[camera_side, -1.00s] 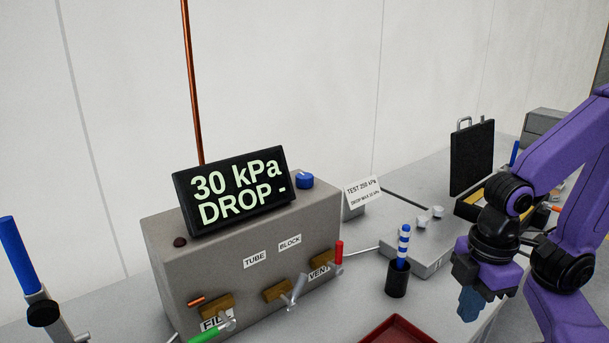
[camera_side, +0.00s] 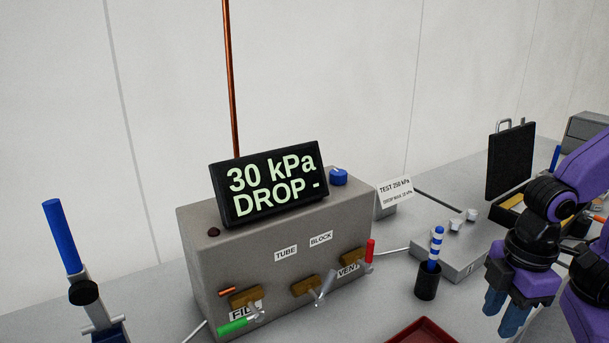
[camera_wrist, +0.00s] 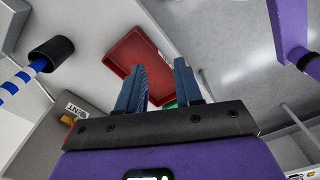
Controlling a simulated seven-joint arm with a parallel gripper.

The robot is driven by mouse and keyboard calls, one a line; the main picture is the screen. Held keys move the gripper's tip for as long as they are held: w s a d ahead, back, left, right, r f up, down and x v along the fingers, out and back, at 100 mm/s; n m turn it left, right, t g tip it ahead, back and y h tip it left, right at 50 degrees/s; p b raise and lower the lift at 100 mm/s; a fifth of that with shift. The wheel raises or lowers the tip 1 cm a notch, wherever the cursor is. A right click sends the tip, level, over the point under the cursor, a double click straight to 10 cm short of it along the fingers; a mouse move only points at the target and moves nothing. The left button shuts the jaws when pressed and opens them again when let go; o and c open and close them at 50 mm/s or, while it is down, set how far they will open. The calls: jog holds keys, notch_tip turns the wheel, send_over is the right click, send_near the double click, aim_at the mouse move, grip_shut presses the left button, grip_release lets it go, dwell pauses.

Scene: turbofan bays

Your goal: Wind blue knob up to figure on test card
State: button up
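The display reads "30 kPa DROP -". The white test card (camera_side: 395,191) stands right of the box and reads "TEST 250 kPa", with a smaller line "DROP MAX 10 kPa". My gripper (camera_side: 503,318) points down at the right, well away from the knob, beyond the striped rod's cup. Its two blue fingers are apart with nothing between them, as the wrist view (camera_wrist: 160,85) also shows. The knob is not visible in the wrist view.
A black cup (camera_side: 427,283) with a blue-and-white rod stands between the box and my gripper. A red tray (camera_side: 422,333) lies in front. The box front has several levers, including a green one (camera_side: 236,326) and a red one (camera_side: 370,251). A blue-handled tool (camera_side: 62,238) stands left.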

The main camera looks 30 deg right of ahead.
jog(key=o, duration=0.5)
jog(key=shift+w+a+r, duration=0.3)
jog(key=shift+w+a, duration=0.1)
jog(key=shift+w, duration=0.15)
jog(key=w+a+r+m, duration=0.1)
jog(key=w, duration=0.1)
jog(key=w+a+r, duration=0.1)
jog(key=w+r, duration=0.1)
jog(key=w, duration=0.1)
jog(key=w+a+r+m, duration=0.1)
jog(key=w+a+r, duration=0.1)
jog(key=w, duration=0.1)
jog(key=shift+w+a+m+t+y, duration=0.1)
jog(key=shift+w+m+t+y, duration=0.15)
jog(key=shift+m+t+y, duration=0.05)
notch_tip(320, 180, up, 20)
jog(key=m+t, duration=0.4)
jog(key=m, duration=0.5)
send_over(338, 172)
jog(key=s, duration=0.7)
jog(key=x, duration=0.5)
jog(key=d+x, duration=0.1)
jog(key=x, duration=1.1)
jog(key=shift+s+d+f, duration=0.2)
jog(key=shift+d, duration=0.15)
jog(key=c, duration=1)
